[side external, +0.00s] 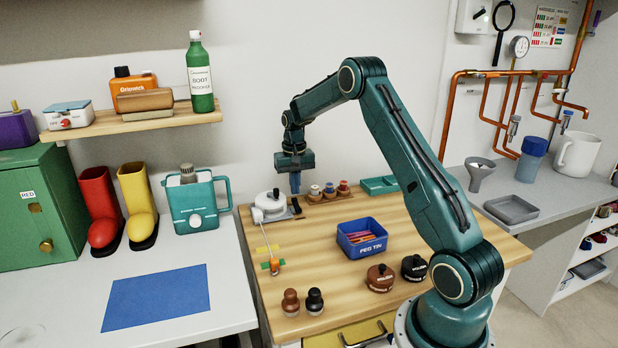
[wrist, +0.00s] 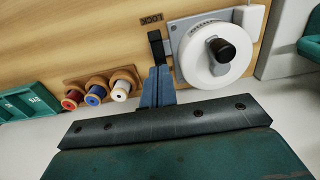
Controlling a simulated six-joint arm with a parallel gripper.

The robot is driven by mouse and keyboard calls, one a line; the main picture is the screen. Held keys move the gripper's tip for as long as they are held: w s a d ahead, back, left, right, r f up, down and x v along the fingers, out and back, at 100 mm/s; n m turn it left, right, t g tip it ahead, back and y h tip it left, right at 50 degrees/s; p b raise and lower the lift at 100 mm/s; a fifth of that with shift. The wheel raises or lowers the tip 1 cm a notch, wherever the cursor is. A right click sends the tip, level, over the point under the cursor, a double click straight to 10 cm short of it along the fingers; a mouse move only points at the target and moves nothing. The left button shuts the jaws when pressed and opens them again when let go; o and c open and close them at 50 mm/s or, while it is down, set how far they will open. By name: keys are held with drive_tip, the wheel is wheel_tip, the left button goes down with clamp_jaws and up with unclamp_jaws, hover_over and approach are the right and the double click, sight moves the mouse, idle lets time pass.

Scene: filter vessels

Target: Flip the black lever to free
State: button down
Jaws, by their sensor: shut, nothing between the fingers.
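The black lever (wrist: 156,46) sits beside a white round wheel with a black knob (wrist: 222,50) on a grey plate. Its visible end points to the printed word LOCK; its lower part is hidden behind my fingers in the wrist view, and no FREE label shows. In the side view the lever is a small dark piece (side external: 297,206) at the right of the white wheel unit (side external: 270,201). My gripper (side external: 295,188) is shut and empty, fingers pointing down just above the lever; the wrist view shows its fingertips (wrist: 157,72) overlapping it. I cannot tell whether they touch.
A wooden rack (wrist: 105,84) of several spools stands close to the lever, with a green tray (wrist: 30,100) beyond. A blue peg tin (side external: 362,238) and dark round pots (side external: 380,278) stand farther forward. The wood between the wheel unit and tin is mostly clear.

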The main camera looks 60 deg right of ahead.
sight(295, 202)
drive_tip(key=shift+f, duration=1.55)
idle(1.5)
drive_tip(key=shift+r, duration=3.5)
drive_tip(key=shift+r, duration=0.15)
